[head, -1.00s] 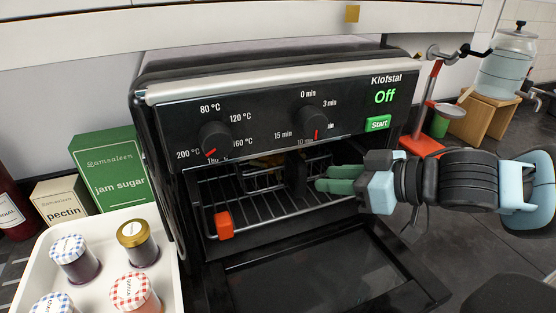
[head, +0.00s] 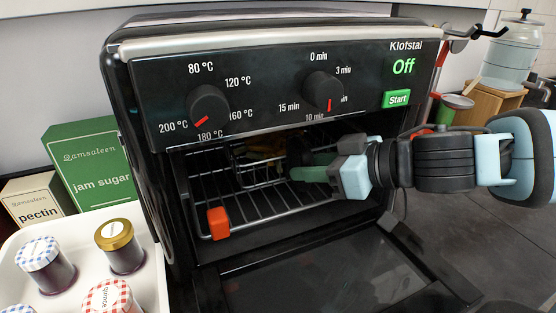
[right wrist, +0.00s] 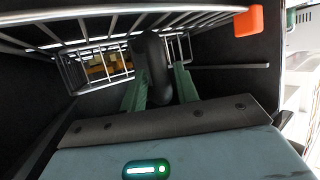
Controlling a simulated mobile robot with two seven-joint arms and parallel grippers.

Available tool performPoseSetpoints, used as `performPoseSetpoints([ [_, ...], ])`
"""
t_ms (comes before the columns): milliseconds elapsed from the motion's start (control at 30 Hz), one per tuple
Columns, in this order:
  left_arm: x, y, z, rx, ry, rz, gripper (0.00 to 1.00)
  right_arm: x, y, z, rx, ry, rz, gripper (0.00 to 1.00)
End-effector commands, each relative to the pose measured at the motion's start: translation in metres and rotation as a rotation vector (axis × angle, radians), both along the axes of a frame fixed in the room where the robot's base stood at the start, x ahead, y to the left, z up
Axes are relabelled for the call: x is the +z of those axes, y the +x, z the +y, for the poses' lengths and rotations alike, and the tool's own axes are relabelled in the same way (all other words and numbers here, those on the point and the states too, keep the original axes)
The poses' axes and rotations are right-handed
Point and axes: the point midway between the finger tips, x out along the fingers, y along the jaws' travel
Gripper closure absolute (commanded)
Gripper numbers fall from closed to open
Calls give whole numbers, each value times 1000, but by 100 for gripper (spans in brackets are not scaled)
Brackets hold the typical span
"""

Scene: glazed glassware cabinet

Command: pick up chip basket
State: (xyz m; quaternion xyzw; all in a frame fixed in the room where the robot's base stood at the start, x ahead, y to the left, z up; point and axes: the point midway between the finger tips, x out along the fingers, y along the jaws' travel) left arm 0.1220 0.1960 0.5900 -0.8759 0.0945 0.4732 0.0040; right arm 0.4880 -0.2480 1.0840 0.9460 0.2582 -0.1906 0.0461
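The chip basket (right wrist: 97,67) is a small wire basket with yellow chips, standing inside the open oven. In the head view its wire frame (head: 258,160) shows dimly behind the rack. Its thick black handle (right wrist: 153,70) sticks out towards my right gripper. My right gripper (head: 318,167) reaches into the oven opening from the right. In the right wrist view its green fingers (right wrist: 160,88) are apart, one on each side of the handle; I cannot tell whether they touch it. My left gripper is not in view.
The black oven (head: 150,110) has its door (head: 315,280) folded down in front and reads Off. A wire rack (head: 265,205) with an orange grip (head: 217,222) sits inside. A white tray (head: 145,262) with jam jars stands close on the left.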

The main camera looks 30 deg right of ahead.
Motion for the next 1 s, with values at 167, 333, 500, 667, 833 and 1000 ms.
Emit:
performPoseSetpoints([
  [167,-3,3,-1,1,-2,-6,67,-5,9,6,2,1,0,70],
  [333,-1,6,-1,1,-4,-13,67,-4,10,7,1,3,-2,70],
  [500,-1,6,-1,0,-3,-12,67,-4,10,7,1,2,-2,81],
  [667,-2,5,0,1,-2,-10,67,-3,10,7,1,2,-2,100],
  [833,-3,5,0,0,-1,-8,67,-3,10,7,2,1,-5,100],
  [1000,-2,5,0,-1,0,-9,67,-2,10,6,2,1,-5,100],
])
